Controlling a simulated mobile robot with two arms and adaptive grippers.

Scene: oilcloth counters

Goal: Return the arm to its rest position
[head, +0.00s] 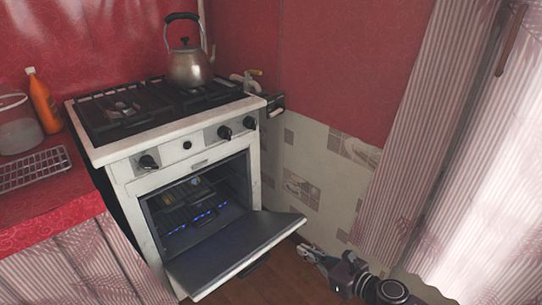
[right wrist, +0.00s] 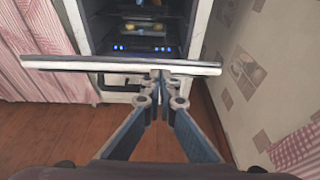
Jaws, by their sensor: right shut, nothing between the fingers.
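My right gripper (head: 308,253) is low at the bottom right of the head view, beside the outer right corner of the open oven door (head: 235,252). In the right wrist view the same gripper (right wrist: 161,78) is shut and empty, its fingertips together at the door's edge (right wrist: 90,64). I cannot tell whether they touch the door. The door hangs down from the white stove (head: 132,170). Inside the oven (head: 200,205), blue lights glow and something yellowish sits on a rack, too small to identify. My left gripper is in neither view.
A metal kettle (head: 188,68) stands on the stove top. An orange bottle (head: 43,103), a glass jar (head: 17,130) and a wire rack (head: 33,170) are on the red counter at left. A striped curtain (head: 400,140) hangs at right. Wooden floor (right wrist: 60,130) lies below the door.

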